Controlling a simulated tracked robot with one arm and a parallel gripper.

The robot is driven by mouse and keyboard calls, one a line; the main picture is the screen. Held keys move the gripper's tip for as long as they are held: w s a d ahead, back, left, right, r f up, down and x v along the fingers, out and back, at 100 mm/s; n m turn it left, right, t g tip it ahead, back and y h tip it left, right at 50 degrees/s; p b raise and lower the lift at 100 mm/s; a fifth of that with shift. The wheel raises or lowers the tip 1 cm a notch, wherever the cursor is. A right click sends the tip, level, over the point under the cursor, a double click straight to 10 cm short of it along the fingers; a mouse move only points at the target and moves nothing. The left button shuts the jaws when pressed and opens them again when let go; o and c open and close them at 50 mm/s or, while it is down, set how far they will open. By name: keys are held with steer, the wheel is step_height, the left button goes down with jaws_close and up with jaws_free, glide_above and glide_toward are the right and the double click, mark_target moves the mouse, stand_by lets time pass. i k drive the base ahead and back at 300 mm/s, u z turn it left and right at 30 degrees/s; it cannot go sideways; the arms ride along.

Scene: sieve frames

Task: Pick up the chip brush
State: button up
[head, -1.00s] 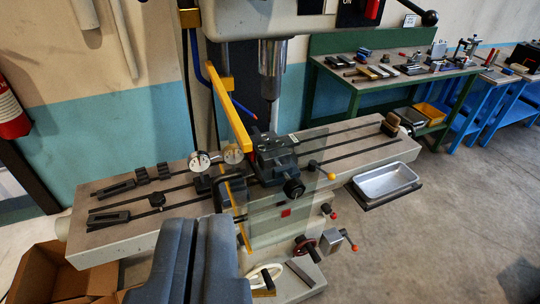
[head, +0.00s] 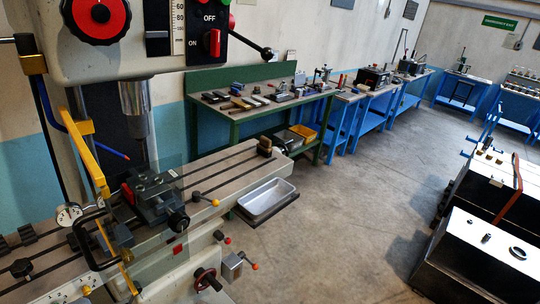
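A small brown block-like thing (head: 264,146), which looks like the chip brush, stands at the far right end of the grey slotted machine table (head: 215,172). It is small in the head view, so its bristles and handle are hard to make out. Nothing touches it from above. My gripper does not show in the head view.
A dark vise (head: 150,195) sits on the machine table under the spindle (head: 135,105). A metal tray (head: 266,198) is low beside the table. A green bench (head: 240,112) with tools stands behind. Open floor (head: 345,210) lies right; dark machines (head: 480,245) stand beyond.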

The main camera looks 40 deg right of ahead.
mark_target(264, 147)
steer(key=u, duration=0.15)
steer(key=k, duration=0.25)
steer(key=z, duration=1.05)
steer(key=i, duration=1.15)
steer(key=z, duration=0.65)
steer(key=i, duration=2)
steer(key=u, duration=0.4)
